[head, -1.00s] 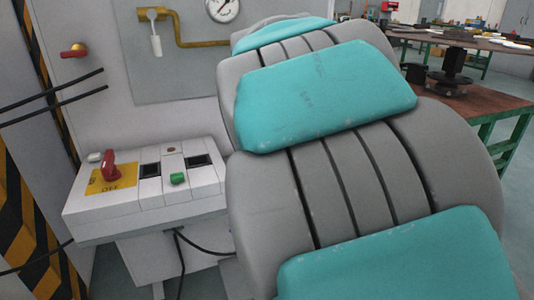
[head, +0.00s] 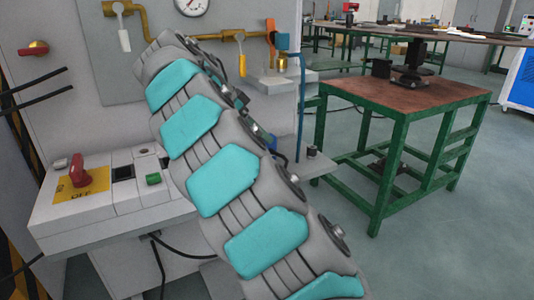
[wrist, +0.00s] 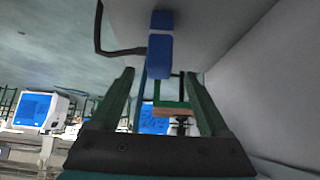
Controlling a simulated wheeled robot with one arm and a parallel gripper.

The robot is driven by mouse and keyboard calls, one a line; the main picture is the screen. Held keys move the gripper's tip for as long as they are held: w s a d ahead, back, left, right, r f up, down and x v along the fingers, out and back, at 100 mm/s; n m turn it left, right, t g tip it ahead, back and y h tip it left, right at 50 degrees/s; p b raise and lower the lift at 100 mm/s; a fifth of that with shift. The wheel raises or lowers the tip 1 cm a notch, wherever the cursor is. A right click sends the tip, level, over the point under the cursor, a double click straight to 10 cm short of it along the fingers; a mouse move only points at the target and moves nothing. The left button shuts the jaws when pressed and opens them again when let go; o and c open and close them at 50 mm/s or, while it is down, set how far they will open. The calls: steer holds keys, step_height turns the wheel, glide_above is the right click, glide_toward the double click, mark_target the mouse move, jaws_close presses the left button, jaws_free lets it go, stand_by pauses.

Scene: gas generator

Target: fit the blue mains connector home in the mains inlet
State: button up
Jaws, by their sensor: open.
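My gripper (wrist: 159,75) is open in the wrist view, with its two dark green fingers apart. The blue connector (wrist: 159,57) shows at and just above the gap between the fingertips, and I see no finger touching it. A smaller blue piece (wrist: 162,19), perhaps the inlet, is in line above it on a pale grey surface. I cannot tell whether the two blue parts are joined. A black cable (wrist: 110,48) runs close to the connector from the left. A small blue bit (head: 272,143) beside the arm is too small to identify.
A white switch box (head: 120,200) with a red knob (head: 88,172) stands left of my arm. Brass pipes, a gauge (head: 192,6) and a yellow handle (head: 242,65) are on the panel behind. A green-framed table (head: 400,105) stands right, with open floor around it.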

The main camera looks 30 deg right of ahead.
mark_target(274, 146)
steer(key=shift+x, duration=3.75)
steer(key=shift+a+f, duration=0.1)
jaws_close()
